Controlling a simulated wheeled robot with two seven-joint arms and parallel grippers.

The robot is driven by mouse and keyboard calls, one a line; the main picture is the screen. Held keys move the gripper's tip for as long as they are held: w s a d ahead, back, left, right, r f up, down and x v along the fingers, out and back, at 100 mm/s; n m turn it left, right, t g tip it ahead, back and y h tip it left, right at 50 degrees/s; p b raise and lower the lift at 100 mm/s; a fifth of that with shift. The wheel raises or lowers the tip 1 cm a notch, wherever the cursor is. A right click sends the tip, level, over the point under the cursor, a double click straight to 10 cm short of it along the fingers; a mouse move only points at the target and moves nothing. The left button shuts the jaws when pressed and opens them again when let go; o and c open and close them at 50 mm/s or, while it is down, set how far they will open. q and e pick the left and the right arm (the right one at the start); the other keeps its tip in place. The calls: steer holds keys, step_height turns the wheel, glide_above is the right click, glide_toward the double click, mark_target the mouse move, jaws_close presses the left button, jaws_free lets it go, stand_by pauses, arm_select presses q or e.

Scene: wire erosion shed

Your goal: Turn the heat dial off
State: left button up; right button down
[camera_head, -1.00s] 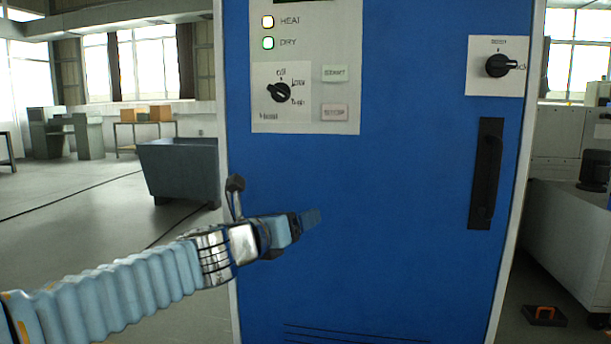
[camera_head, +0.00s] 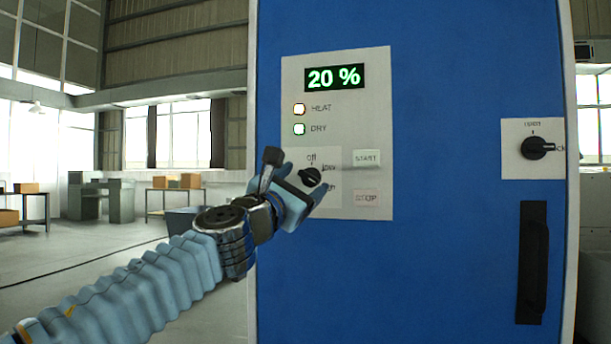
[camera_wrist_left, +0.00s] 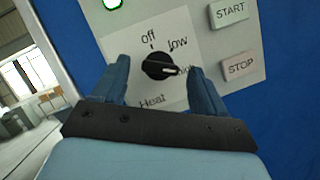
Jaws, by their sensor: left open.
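The heat dial (camera_head: 311,176) is a round black knob on the white control panel (camera_head: 340,235) of the blue cabinet. In the left wrist view the dial (camera_wrist_left: 158,66) has "off" above it, "low" at its upper right and "Heat" below. Its white mark points right, toward a label partly hidden by a finger. My left gripper (camera_head: 303,180) is open in front of the dial. In the wrist view its two blue fingers (camera_wrist_left: 157,68) stand on either side of the dial; I cannot tell whether they touch it. My right gripper is not in view.
START (camera_head: 367,158) and STOP (camera_head: 367,198) buttons sit just right of the dial. A display (camera_head: 335,77) reads 20 %, and the HEAT lamp (camera_head: 299,109) and DRY lamp (camera_head: 299,129) glow. A black door handle (camera_head: 533,262) and a second knob (camera_head: 536,148) are farther right.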

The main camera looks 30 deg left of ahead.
arm_select(q)
steer(key=shift+x, duration=0.95)
steer(key=shift+c, duration=0.4)
steer(key=c, duration=1)
steer(key=shift+d+f, duration=0.1)
